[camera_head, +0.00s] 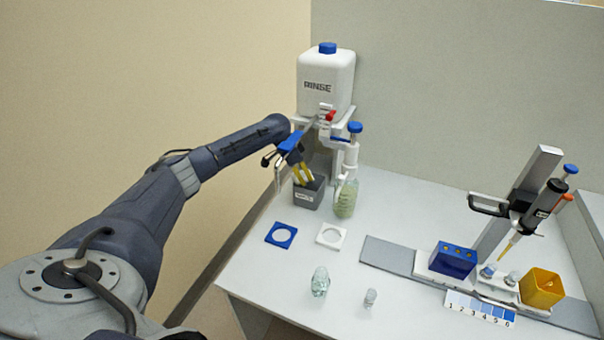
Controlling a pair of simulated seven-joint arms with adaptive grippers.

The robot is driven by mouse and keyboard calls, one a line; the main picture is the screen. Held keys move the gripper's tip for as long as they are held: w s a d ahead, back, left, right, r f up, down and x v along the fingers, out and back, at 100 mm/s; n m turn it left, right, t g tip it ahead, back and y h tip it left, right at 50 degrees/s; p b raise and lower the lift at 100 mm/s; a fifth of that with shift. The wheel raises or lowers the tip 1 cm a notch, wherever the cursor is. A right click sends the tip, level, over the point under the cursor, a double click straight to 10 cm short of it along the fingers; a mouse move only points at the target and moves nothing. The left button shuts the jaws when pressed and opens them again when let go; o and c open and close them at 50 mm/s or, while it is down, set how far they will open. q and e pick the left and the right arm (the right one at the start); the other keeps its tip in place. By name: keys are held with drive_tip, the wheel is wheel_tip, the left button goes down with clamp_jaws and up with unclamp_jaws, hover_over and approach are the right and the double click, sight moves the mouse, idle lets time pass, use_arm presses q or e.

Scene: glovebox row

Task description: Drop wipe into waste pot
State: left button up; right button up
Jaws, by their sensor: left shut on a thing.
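My left gripper (284,154) is at the back left of the bench, above the waste pot and a little to its left. It is shut on a small blue piece, which looks like the wipe (291,142). The waste pot (307,197) is a grey open box with a white label, too small to read. Yellow strips (304,174) show at its mouth, just below the blue piece. I cannot tell whether they all stand inside the pot. The wipe is above the rim. My right gripper is not in view.
A white rinse tank (326,82) stands behind, with a blue-capped dispenser bottle (346,195) beside the pot. Blue (270,237) and white (344,241) ring plates lie in front. Glass vials (320,282) stand nearer. A pipette stand (520,205), blue rack (453,260) and yellow box (541,291) are at right.

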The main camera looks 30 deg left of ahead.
sight(301, 171)
use_arm(q)
drive_tip(key=shift+f, duration=0.25)
drive_tip(key=o, duration=0.8)
drive_tip(key=shift+r, duration=0.55)
drive_tip(key=v, duration=0.4)
drive_tip(key=shift+s+a+r, duration=0.1)
drive_tip(key=shift+a+r, duration=0.05)
drive_tip(key=shift+r, duration=0.1)
drive_tip(key=s+a, duration=0.2)
drive_tip(key=s, duration=0.1)
drive_tip(key=s+a, duration=0.2)
drive_tip(key=s, duration=0.1)
drive_tip(key=s+a, duration=0.2)
drive_tip(key=s, duration=0.2)
drive_tip(key=shift+a+r, duration=0.1)
drive_tip(key=shift+a, duration=0.3)
